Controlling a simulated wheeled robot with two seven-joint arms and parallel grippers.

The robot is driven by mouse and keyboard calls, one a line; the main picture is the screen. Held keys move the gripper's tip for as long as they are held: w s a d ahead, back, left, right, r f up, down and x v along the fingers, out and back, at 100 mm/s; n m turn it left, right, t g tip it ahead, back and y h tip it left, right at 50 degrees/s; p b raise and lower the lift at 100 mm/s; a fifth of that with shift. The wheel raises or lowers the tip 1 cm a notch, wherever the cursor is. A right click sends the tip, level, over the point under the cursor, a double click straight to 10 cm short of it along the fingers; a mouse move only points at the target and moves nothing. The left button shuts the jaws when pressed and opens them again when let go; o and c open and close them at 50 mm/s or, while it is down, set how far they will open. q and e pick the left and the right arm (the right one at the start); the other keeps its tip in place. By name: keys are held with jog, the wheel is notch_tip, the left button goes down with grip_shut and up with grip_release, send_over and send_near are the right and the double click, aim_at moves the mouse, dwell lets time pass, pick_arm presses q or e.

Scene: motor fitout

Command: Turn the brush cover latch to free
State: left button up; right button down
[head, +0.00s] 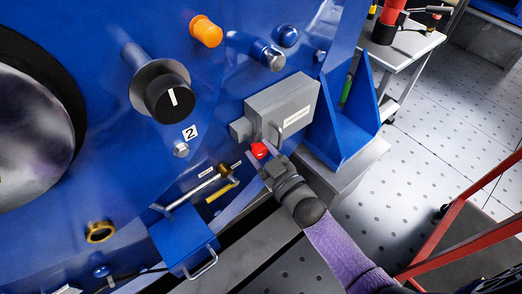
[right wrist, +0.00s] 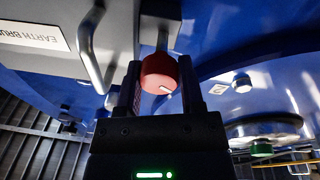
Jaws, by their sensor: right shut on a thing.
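The grey brush cover box (head: 280,108) is fixed on the blue motor housing. It has a bar handle and a white label, which reads in part "EARTH BRU" in the right wrist view (right wrist: 40,38). A red latch knob (head: 259,150) sits at the lower edge of the box. In the right wrist view the red knob (right wrist: 159,72) carries a short slanted white mark. My right gripper (head: 264,160) is shut on the knob, with one finger on each side of it. The fingertips are partly hidden in the head view. My left gripper is not in view.
A black dial (head: 170,98) marked 2 and an orange knob (head: 206,31) stick out from the housing. A blue box (head: 183,238) with a handle is below left. A red frame (head: 455,215) stands at the right. A white side table (head: 400,50) is at the back right.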

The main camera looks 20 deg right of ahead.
jog(key=n, duration=0.4)
jog(key=shift+y, duration=0.4)
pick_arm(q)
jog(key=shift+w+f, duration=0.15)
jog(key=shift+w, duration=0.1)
pick_arm(e)
jog(key=shift+n, duration=1.3)
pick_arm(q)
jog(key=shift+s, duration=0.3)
pick_arm(e)
jog(key=shift+c, duration=1.1)
grip_release()
jog(key=shift+s+d, duration=0.15)
jog(key=shift+s, duration=0.2)
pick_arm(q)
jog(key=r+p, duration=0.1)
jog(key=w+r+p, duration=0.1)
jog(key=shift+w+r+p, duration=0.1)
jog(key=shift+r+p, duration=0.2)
pick_arm(e)
jog(key=v, duration=0.9)
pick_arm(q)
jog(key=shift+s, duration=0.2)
pick_arm(e)
jog(key=shift+s+d, duration=0.1)
jog(key=shift+d, duration=0.05)
